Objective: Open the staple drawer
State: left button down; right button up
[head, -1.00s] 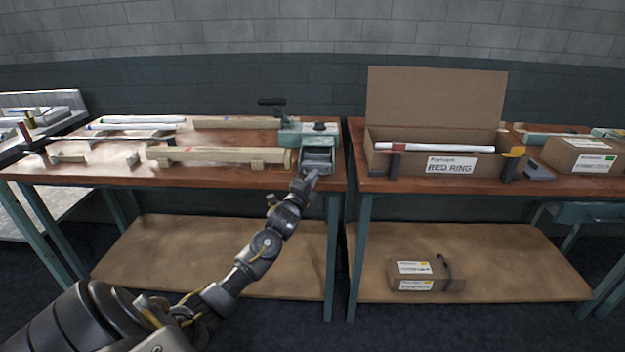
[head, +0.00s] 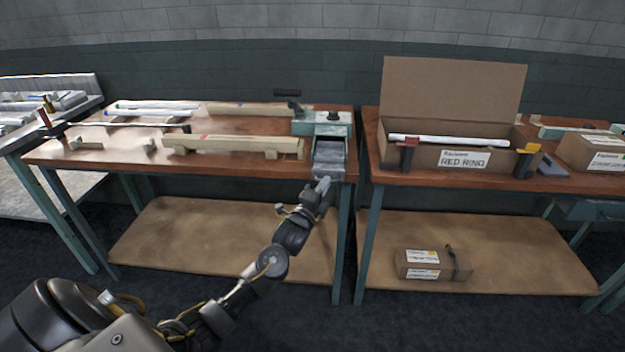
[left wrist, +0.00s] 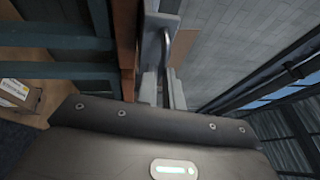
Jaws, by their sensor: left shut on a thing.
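The staple drawer (head: 328,158) is a grey open-topped drawer under the teal stapling machine (head: 322,124), at the right front of the left workbench. It stands pulled out toward me, reaching the bench's front edge. My left gripper (head: 324,186) is at the drawer's front and is shut on its handle. The left wrist view shows a curved metal handle (left wrist: 177,45) and a grey surface beside it; the contact at the fingertips is small and partly hidden. My right gripper is out of view.
The wooden bench top (head: 100,158) carries long wooden blocks and glass tubes. A gap separates it from the right bench, where an open cardboard box (head: 430,155) labelled RED RING stands. A lower shelf (head: 220,235) lies behind my left arm.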

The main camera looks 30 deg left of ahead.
pick_arm(q)
jog(key=c, duration=1.8)
grip_release()
jog(key=a+v, duration=0.1)
jog(key=v, duration=0.9)
jog(key=shift+s+d+b, duration=0.4)
jog(key=shift+d, duration=0.1)
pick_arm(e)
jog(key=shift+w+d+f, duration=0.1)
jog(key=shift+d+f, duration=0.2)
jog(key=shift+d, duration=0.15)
pick_arm(q)
jog(key=shift+f, duration=0.1)
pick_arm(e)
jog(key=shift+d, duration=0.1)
pick_arm(q)
jog(key=shift+f, duration=0.1)
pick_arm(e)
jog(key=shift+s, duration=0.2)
